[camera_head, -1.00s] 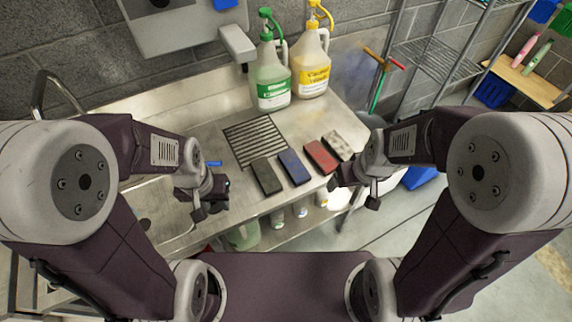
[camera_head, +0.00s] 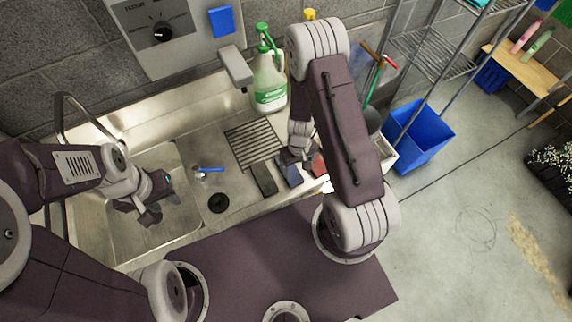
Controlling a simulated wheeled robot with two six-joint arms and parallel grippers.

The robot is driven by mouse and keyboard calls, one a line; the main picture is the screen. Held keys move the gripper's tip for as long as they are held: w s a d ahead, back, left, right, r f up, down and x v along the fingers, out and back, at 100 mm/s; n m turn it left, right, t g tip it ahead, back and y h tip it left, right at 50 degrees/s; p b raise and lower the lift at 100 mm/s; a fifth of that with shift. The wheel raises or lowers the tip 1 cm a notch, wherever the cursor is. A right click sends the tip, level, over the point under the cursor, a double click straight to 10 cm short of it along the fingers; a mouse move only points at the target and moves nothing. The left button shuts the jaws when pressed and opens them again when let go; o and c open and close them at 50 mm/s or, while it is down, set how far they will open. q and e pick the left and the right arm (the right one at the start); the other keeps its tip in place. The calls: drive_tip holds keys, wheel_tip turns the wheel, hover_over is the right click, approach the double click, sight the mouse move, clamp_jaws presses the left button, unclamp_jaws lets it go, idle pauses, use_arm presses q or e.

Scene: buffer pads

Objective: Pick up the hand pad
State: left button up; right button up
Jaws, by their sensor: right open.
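Several flat pads lie in a row at the front of the steel counter. A dark pad (camera_head: 264,179) is at the left, then a blue pad (camera_head: 291,173), then a red pad (camera_head: 318,165), partly hidden by my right arm. The pale speckled pad is hidden behind that arm. I cannot tell which one is the hand pad. My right gripper (camera_head: 293,157) is open and points down at the blue pad, covering its far end; I cannot tell whether it touches. My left gripper (camera_head: 155,205) is over the sink, away from the pads; its jaw opening is unclear.
A slatted drain grate (camera_head: 252,141) lies behind the pads. A green-labelled jug (camera_head: 269,85) stands at the back; a yellow-topped one is mostly hidden by my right arm. The sink basin (camera_head: 172,236) is at left. A blue bin (camera_head: 420,135) is on the floor at right.

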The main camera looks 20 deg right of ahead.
drive_tip(key=b, duration=0.4)
hover_over(294, 177)
drive_tip(key=f, duration=0.4)
drive_tip(key=shift+s+d, duration=0.2)
drive_tip(key=shift+d, duration=0.1)
drive_tip(key=shift+w+f, duration=0.15)
drive_tip(key=shift+f, duration=0.05)
drive_tip(key=shift+r, duration=0.1)
drive_tip(key=f+b, duration=0.4)
drive_tip(key=f, duration=0.1)
drive_tip(key=shift+a+f+b, duration=0.1)
drive_tip(key=shift+a+b, duration=0.2)
drive_tip(key=shift+b, duration=0.05)
drive_tip(key=shift+w, duration=0.1)
drive_tip(key=shift+c, duration=0.3)
drive_tip(key=c, duration=1.4)
drive_tip(key=shift+r+p, duration=0.25)
drive_tip(key=shift+p, duration=0.05)
